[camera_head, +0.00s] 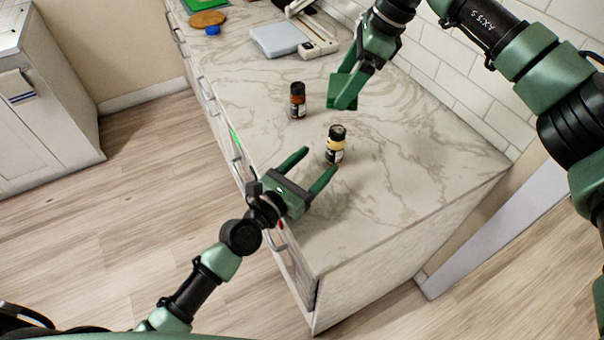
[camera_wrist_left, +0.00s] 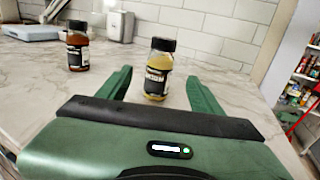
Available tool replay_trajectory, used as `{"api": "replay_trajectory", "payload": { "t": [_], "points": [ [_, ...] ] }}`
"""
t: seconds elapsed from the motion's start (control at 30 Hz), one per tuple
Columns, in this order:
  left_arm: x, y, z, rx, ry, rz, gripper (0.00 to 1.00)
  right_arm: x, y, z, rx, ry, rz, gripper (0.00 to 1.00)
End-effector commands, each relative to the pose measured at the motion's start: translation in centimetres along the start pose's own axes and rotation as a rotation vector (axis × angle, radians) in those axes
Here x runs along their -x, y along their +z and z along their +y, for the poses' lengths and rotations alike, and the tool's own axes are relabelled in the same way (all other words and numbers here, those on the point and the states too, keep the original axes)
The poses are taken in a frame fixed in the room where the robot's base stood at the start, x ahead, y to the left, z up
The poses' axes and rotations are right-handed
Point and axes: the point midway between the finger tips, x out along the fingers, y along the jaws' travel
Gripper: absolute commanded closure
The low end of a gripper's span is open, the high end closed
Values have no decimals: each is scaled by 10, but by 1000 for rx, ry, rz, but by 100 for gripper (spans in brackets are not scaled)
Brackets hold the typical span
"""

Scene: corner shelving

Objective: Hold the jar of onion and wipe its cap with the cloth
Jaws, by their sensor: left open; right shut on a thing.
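The jar of onion (camera_head: 335,148), yellowish with a black cap and a dark label, stands upright on the marble counter. In the left wrist view the jar (camera_wrist_left: 157,72) shows between my open fingers, near their tips. My left gripper (camera_head: 319,160) is open and low over the counter, its fingers pointing at the jar; I cannot tell whether they touch it. My right gripper (camera_head: 350,80) is shut on the green cloth (camera_head: 342,93), above the counter behind the jar. The cloth partly blends with the green fingers.
A reddish-brown jar with a black cap (camera_head: 297,101) stands left of the onion jar, also in the left wrist view (camera_wrist_left: 77,48). A white scale-like device (camera_head: 279,39) lies farther back. A tiled wall (camera_head: 452,78) bounds the counter; the counter's near end is clear.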

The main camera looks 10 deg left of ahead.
Motion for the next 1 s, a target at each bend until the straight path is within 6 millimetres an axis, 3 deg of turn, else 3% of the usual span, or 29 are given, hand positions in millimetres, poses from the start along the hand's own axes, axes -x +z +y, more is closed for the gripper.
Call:
{"api": "replay_trajectory", "payload": {
  "t": [0.1, 0.3, 0.5, 0.77, 0.87, 1.0],
  "points": [
    [-25, 1, 0, 0, -1, -2, 34, 0, 0, 0, 0, 0, 0, 52],
    [-53, 1, 0, -2, 0, -1, 34, 0, 0, 0, 0, 0, 0, 52],
    [-65, 0, -1, -1, 0, 0, 34, 0, 0, 0, 0, 0, 0, 52],
    [-66, 0, 0, -2, 0, 0, 34, 0, 0, 0, 0, 0, 0, 52],
    [-66, 0, 0, -2, 0, 0, 56, 0, 0, 0, 0, 0, 0, 52],
    [-66, 0, 0, -2, 0, 0, 95, 0, 0, 0, 0, 0, 0, 52]
  ]
}}
